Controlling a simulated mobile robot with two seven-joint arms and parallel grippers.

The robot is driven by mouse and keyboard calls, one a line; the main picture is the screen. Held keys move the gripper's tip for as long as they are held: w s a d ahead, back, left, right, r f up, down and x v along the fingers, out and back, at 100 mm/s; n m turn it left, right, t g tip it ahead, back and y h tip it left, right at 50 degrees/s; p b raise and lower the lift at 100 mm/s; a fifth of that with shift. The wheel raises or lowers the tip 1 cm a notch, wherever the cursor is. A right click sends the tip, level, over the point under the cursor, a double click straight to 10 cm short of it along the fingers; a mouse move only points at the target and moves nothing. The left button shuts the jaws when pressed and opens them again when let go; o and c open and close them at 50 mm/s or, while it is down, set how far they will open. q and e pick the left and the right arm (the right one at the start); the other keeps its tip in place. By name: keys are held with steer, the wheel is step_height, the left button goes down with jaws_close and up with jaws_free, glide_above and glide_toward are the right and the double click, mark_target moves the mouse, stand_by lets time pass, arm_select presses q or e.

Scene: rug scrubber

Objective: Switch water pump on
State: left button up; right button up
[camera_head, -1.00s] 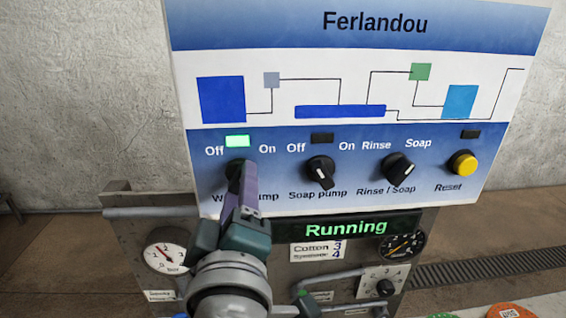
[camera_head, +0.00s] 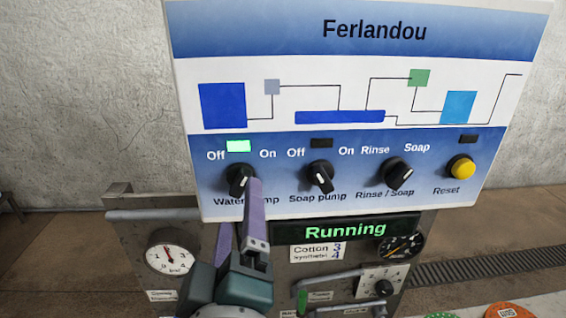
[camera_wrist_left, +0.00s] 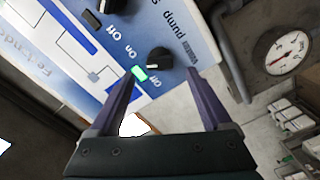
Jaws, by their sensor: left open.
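The black water pump knob (camera_head: 240,180) is at the left of the control panel's (camera_head: 380,110) lower row. Its white mark leans up and right, toward On. The small lamp (camera_head: 238,146) above it is lit green. My left gripper (camera_head: 238,205) is just below and in front of the knob, with its purple fingers apart and nothing between them. In the left wrist view the knob (camera_wrist_left: 158,60) shows just beyond and between the open fingertips (camera_wrist_left: 165,72). One finger covers part of the Water pump label in the head view. My right gripper is not in view.
The soap pump knob (camera_head: 321,175), rinse/soap knob (camera_head: 397,172) and yellow reset button (camera_head: 462,168) are to the right. A display (camera_head: 345,230) below reads Running. A pressure gauge (camera_head: 170,252) and pipes are on the lower metal cabinet.

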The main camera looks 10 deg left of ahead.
arm_select(q)
steer(key=v, duration=0.5)
steer(key=shift+s+d, duration=0.1)
steer(key=shift+s, duration=0.2)
steer(key=v, duration=0.9)
steer(key=shift+p, duration=0.4)
steer(key=shift+r, duration=0.1)
